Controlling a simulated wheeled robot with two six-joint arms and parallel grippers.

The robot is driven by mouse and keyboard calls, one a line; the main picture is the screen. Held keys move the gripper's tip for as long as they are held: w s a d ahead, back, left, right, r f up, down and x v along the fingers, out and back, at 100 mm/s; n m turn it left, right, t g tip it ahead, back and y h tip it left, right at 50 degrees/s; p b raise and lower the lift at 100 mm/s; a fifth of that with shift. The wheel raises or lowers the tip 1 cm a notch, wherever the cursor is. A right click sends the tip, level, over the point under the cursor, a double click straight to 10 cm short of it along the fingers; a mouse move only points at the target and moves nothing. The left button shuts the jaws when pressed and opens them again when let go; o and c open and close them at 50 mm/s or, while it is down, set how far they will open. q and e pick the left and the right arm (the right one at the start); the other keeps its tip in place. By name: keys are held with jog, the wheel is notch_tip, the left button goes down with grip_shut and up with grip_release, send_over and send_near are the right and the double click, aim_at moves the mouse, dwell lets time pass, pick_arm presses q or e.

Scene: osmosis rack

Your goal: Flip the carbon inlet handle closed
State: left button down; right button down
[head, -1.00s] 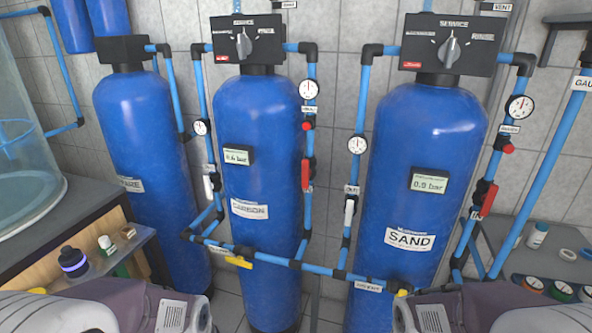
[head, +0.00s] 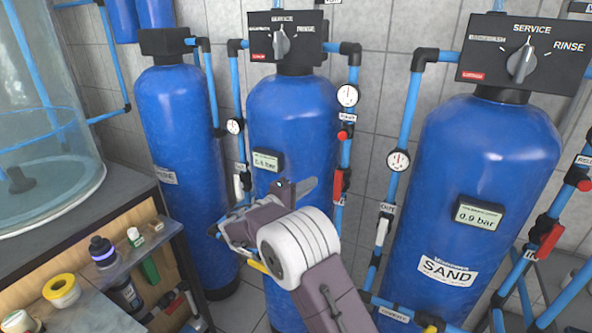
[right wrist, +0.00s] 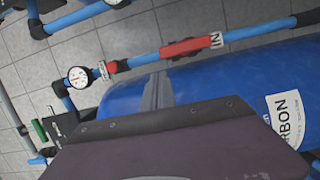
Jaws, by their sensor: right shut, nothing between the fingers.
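The carbon tank (head: 291,110) is the middle blue cylinder; its CARBON label shows in the right wrist view (right wrist: 287,117). The carbon inlet handle (head: 338,183) is a red lever on the blue pipe at the tank's right side. It lies along the pipe, and shows likewise in the right wrist view (right wrist: 190,47) beside an IN label. My right gripper (head: 308,187) is in front of the tank, left of the handle. Its fingers (right wrist: 157,88) are shut and empty, apart from the handle. My left gripper is out of view.
The sand tank (head: 488,170) with its own red handle (head: 548,241) stands to the right. A pressure gauge (head: 347,95) and a red knob (head: 344,134) sit above the carbon handle. A bench with bottles (head: 103,252) is at left.

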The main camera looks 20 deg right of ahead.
aim_at(338, 186)
jog(key=shift+a+f+n, duration=0.3)
jog(key=shift+a+f, duration=0.4)
jog(key=p+x, duration=0.3)
jog(key=x, duration=0.7)
jog(key=shift+w+f, duration=0.1)
